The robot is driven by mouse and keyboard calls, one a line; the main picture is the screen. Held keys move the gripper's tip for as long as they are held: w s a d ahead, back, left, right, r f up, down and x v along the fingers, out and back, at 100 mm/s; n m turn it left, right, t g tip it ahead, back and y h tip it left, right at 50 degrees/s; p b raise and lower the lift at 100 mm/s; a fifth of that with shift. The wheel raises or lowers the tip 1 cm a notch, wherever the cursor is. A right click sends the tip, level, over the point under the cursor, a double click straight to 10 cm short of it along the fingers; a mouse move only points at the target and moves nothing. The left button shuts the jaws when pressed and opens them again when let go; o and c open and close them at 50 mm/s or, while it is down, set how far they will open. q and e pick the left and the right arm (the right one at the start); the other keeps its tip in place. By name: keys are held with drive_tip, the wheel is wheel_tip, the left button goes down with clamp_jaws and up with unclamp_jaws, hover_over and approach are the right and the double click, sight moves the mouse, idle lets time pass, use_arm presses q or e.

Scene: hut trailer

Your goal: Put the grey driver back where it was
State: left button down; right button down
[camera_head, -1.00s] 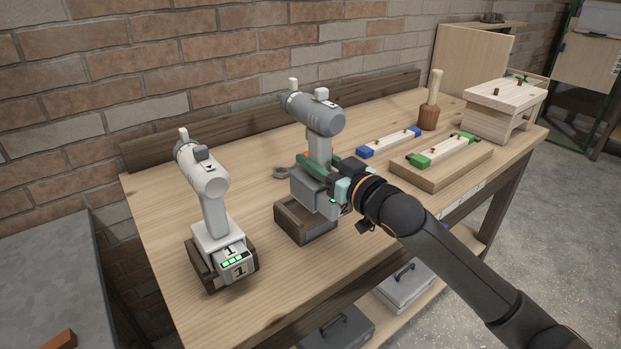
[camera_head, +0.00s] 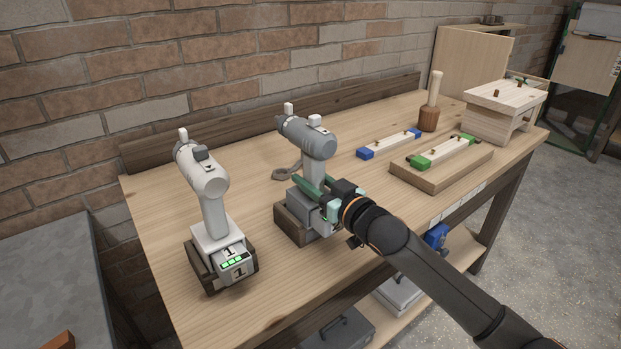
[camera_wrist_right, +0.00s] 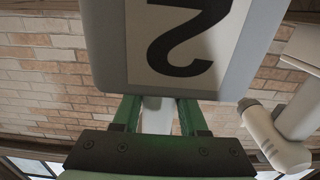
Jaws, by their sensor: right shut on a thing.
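The grey driver (camera_head: 318,142) stands upright at the middle of the bench, its battery base low in an open-topped dark wooden holder (camera_head: 289,224). I cannot tell whether the base rests on the holder's floor. My right gripper (camera_head: 312,188) is shut on the grey driver, its green fingers around the lower handle just above the base. In the right wrist view the driver's base (camera_wrist_right: 178,45) shows a black 2 upside down. The gripper hides part of the base and holder. My left gripper is not in view.
A lighter driver (camera_head: 207,185) marked 1 stands in its own holder to the left. A strap loop (camera_head: 287,173) lies behind the grey driver. Blue-ended and green-ended blocks, a mallet (camera_head: 431,105) and a small wooden stool (camera_head: 505,102) stand to the right.

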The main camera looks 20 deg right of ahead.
drive_tip(key=shift+c, duration=2.2)
unclamp_jaws()
drive_tip(key=shift+r, duration=0.2)
drive_tip(key=shift+s+d+f, duration=0.1)
drive_tip(key=shift+s, duration=0.25)
drive_tip(key=v, duration=1.1)
drive_tip(key=shift+s, duration=0.2)
drive_tip(key=shift+s, duration=0.1)
